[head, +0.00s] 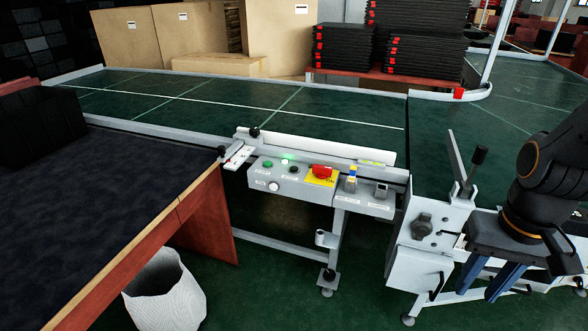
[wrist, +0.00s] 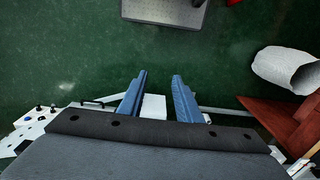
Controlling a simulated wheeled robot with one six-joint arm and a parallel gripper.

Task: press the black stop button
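The black button (head: 293,169) is a small dark knob on the grey control panel (head: 290,188) at the conveyor's near edge in the head view. A green button (head: 268,164), a lit green lamp (head: 285,160), a white knob (head: 274,186) and a red mushroom button (head: 321,171) on a yellow plate sit around it. My gripper (head: 477,292) hangs fingers down, well right of the panel and apart from it. In the wrist view, its two blue fingers (wrist: 160,75) are spread with nothing held between them. I cannot make out the black button in the wrist view.
A dark-topped table (head: 110,190) stands at left, with a white bin (head: 165,290) below. A white machine housing (head: 420,270) stands between panel and gripper. Cardboard boxes (head: 190,35) and black stacked trays (head: 425,50) are behind the green conveyor (head: 220,100). Space before the panel looks clear.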

